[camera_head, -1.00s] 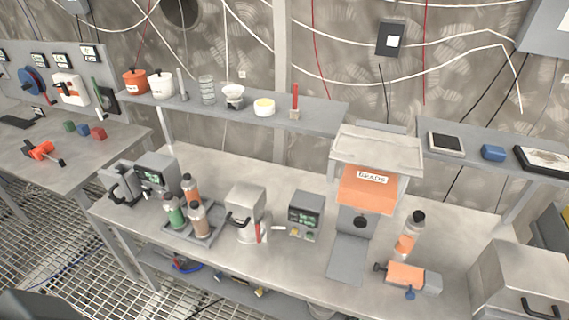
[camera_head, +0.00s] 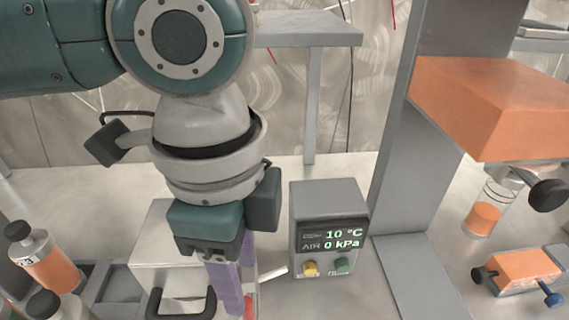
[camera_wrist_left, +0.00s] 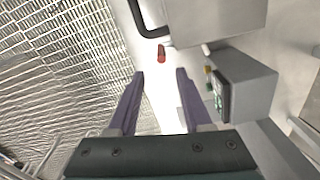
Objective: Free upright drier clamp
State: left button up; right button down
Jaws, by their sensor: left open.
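A grey metal box (camera_head: 160,249) with a black handle (camera_head: 181,303), probably the drier, stands on the bench, partly hidden behind my left arm. It also shows at the top of the left wrist view (camera_wrist_left: 215,17). A red-ended lever (camera_head: 248,306), probably its clamp, is at its right side; its red end (camera_wrist_left: 161,54) lies just beyond the fingertips in the left wrist view. My left gripper (camera_head: 236,286) is open, its purple fingers pointing down over the box's right front. Its fingers (camera_wrist_left: 160,74) are apart with nothing between them. My right gripper is out of view.
A control unit (camera_head: 328,230) reading 10 °C and 0 kPa, with yellow and green buttons, stands close to the right. A grey upright with an orange hopper (camera_head: 490,105) is further right. Bottles (camera_head: 45,262) stand in a rack at left. An orange clamp-like block (camera_head: 522,270) lies at right.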

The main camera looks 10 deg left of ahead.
aim_at(248, 312)
pick_arm(q)
jog(key=shift+w+a+f, duration=0.25)
jog(key=shift+a+f, duration=0.1)
jog(key=shift+f, duration=0.05)
jog(key=f, duration=0.6)
jog(key=f+b, duration=0.1)
jog(key=f, duration=0.2)
jog(key=shift+s+d+f, duration=0.15)
jog(key=shift+d+f, duration=0.1)
grip_shut()
jog(key=shift+r, duration=0.1)
dwell(0.6)
